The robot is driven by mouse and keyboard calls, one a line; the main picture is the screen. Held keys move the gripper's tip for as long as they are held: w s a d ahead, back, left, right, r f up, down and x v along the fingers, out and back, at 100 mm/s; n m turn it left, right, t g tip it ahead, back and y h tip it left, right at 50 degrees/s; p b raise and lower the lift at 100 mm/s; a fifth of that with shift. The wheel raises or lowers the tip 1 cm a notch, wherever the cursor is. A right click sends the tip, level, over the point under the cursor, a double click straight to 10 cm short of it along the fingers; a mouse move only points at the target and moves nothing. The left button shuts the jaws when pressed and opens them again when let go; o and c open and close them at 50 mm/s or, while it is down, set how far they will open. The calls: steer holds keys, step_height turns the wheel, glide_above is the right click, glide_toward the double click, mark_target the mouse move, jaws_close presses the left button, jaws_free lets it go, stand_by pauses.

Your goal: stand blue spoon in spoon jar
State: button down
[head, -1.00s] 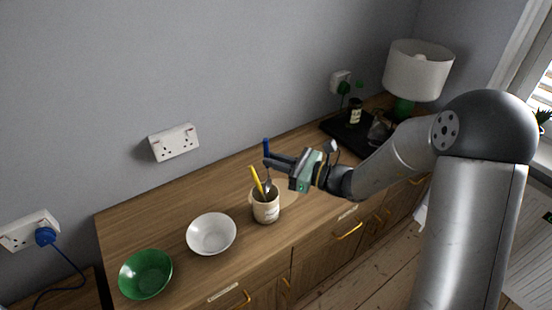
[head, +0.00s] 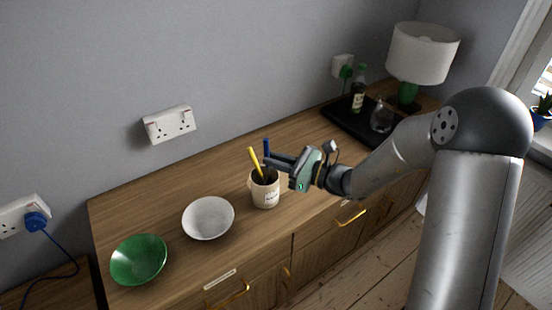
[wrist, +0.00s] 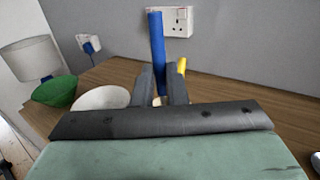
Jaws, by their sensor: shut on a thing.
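The spoon jar (head: 266,198) is a cream cup standing upright on the wooden cabinet top. A yellow spoon (head: 254,160) leans in it. My gripper (head: 269,161) is just above the jar's rim, shut on the handle of the blue spoon (head: 266,146), which is close to upright. The spoon's lower part reaches down into the jar mouth, as far as I can tell; its end is hidden. In the wrist view the blue handle (wrist: 157,45) rises between the two fingers, with the yellow handle (wrist: 181,66) behind to the right.
A white bowl (head: 208,218) and a green bowl (head: 138,260) stand left of the jar. A black tray (head: 345,126) with a bottle (head: 358,98) and a glass vessel (head: 381,118) lies at the back right, near a lamp (head: 421,55). Cabinet top behind the jar is clear.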

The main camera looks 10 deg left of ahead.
steer(key=shift+f, duration=0.2)
steer(key=c, duration=1.4)
jaws_free()
steer(key=shift+o, duration=0.2)
steer(key=s+d+b, duration=0.2)
steer(key=s+d, duration=0.1)
steer(key=d, duration=1.4)
steer(key=shift+s, duration=0.15)
steer(key=s+a+f+n+g+h, duration=0.1)
steer(key=s+n+g+h, duration=0.55)
steer(key=s+n, duration=0.55)
steer(key=s+d+n+t+h, duration=0.3)
steer(key=s+d+n+h, duration=0.5)
steer(key=d+h, duration=0.3)
steer(key=shift+s+d+n+p, duration=0.15)
steer(key=shift+s+n+p, duration=0.15)
steer(key=shift+p, duration=0.05)
